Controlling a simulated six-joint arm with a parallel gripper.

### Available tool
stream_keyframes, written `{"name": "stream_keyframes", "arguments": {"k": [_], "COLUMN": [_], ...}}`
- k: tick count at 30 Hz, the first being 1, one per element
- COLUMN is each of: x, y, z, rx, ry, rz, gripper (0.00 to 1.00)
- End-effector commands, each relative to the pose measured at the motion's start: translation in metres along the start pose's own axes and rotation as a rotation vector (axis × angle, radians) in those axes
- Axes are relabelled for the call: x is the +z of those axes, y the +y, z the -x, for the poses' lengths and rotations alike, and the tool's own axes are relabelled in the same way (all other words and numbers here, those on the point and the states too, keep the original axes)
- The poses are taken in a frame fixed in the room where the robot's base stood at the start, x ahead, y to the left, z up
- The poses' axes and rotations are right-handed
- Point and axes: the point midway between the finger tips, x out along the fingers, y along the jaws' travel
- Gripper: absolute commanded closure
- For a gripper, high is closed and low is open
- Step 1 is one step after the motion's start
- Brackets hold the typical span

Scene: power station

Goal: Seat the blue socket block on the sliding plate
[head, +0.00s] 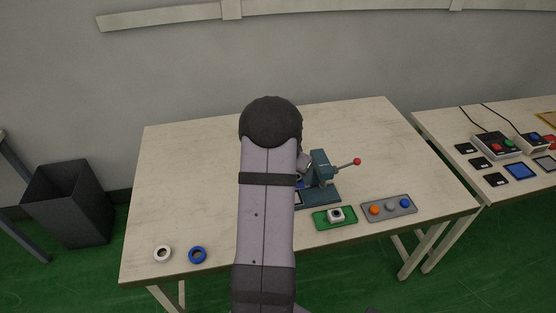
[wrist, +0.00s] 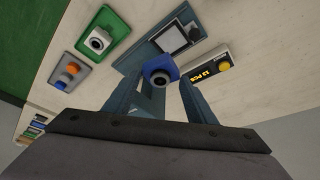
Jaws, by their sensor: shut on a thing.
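The block is between the fingertips, in front of the blue-grey fixture base (wrist: 133,62). A light grey square plate with a dark border, which looks like the sliding plate (wrist: 172,40), lies on that base just beyond the block. The block appears apart from the plate; its height above the base is hard to judge.
The press has a red-knobbed lever (head: 357,161). A green tray (head: 320,224) holds a white socket block (head: 336,215). A grey tray (head: 391,213) holds orange, grey and blue pieces. A counter box (wrist: 206,72) stands close right.

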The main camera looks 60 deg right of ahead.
Motion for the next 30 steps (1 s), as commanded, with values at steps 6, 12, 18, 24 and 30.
{"name": "stream_keyframes", "arguments": {"k": [6,12,18,24,30], "x": [0.016,0.007,0.007,0.008,0.013], "y": [-0.006,-0.016,-0.017,-0.017,-0.017], "z": [-0.017,-0.016,-0.016,-0.020,-0.032], "rx": [-0.044,-0.059,-0.063,-0.063,-0.063], "ry": [0.001,0.002,0.001,0.001,0.000], "rz": [0.103,0.141,0.154,0.154,0.153], "gripper": [0.72,0.72,0.72,0.72,0.72]}}
